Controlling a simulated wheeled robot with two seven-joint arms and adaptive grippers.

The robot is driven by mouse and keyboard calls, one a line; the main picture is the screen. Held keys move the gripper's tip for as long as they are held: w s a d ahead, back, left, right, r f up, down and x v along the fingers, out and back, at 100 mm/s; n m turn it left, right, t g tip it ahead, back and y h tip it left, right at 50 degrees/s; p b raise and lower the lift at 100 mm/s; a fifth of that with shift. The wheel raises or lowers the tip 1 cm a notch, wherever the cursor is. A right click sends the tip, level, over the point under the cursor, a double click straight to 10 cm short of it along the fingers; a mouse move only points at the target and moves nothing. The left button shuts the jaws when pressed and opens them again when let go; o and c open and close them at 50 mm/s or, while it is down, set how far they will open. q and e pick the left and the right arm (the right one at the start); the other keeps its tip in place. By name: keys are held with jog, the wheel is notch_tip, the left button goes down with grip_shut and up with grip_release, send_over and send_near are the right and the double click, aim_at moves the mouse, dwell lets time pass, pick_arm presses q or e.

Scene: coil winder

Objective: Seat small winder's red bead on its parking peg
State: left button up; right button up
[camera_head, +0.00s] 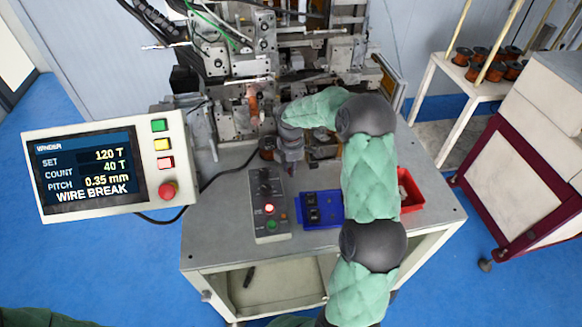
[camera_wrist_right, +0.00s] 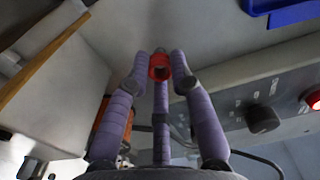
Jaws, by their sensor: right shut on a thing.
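My right gripper (camera_head: 291,168) reaches down in front of the winder (camera_head: 262,60), over the grey table. In the right wrist view its purple fingers (camera_wrist_right: 160,60) are shut on the small red bead (camera_wrist_right: 159,68), which sits between the fingertips. The bead cannot be made out in the head view, where the gripper and arm cover that spot. I cannot pick out the parking peg in either view. My left gripper is not in view.
A display panel (camera_head: 110,165) reading WIRE BREAK is at left.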

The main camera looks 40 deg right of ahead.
jog(key=shift+f+b, duration=0.4)
jog(key=shift+f, duration=0.55)
jog(key=o, duration=0.8)
jog(key=shift+r, duration=0.1)
notch_tip(320, 180, up, 12)
jog(key=shift+f, duration=0.1)
